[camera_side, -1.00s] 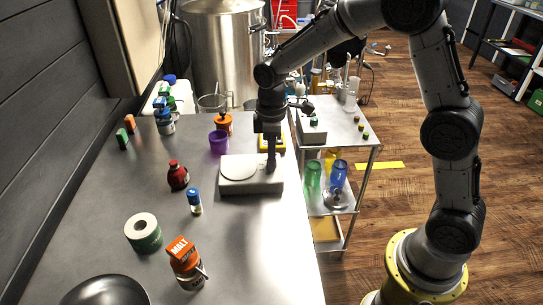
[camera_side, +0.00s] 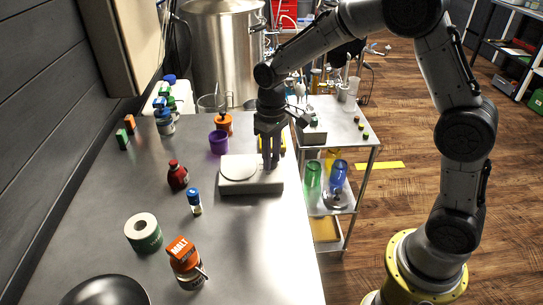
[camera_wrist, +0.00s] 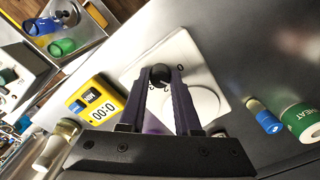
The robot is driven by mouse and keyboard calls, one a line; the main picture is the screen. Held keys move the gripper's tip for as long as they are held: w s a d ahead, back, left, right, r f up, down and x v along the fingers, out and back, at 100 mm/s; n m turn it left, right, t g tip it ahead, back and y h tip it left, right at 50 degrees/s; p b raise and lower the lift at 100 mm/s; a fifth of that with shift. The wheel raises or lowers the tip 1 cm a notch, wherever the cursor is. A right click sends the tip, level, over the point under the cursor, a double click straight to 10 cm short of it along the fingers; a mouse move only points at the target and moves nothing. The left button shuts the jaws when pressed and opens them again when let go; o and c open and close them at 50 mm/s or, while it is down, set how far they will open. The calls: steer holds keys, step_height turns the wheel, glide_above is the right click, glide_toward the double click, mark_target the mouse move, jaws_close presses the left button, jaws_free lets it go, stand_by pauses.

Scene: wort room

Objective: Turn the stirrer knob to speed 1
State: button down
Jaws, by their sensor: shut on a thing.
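The stirrer is a pale, low box (camera_side: 237,186) with a round plate on top, on the grey bench in the side view. It also shows in the wrist view (camera_wrist: 210,65), with its white plate to the right of the knob. The dark round stirrer knob (camera_wrist: 160,74) has small marks around it, too small to read for certain. My gripper (camera_wrist: 161,79) points down with one finger on each side of the knob and is shut on it. In the side view my gripper (camera_side: 271,166) stands at the stirrer's right end, and its fingers hide the knob.
A yellow timer (camera_wrist: 97,101) lies close beside the stirrer. A purple cup (camera_side: 219,142), a red bottle (camera_side: 178,176) and a blue-capped vial (camera_side: 195,203) stand nearby. The front right of the bench is clear. A metal cart (camera_side: 350,125) stands right of the bench.

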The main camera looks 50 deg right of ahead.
steer(key=shift+m, duration=0.3)
steer(key=c, duration=0.6)
jaws_free()
step_height(320, 180, up, 14)
stand_by(0.4)
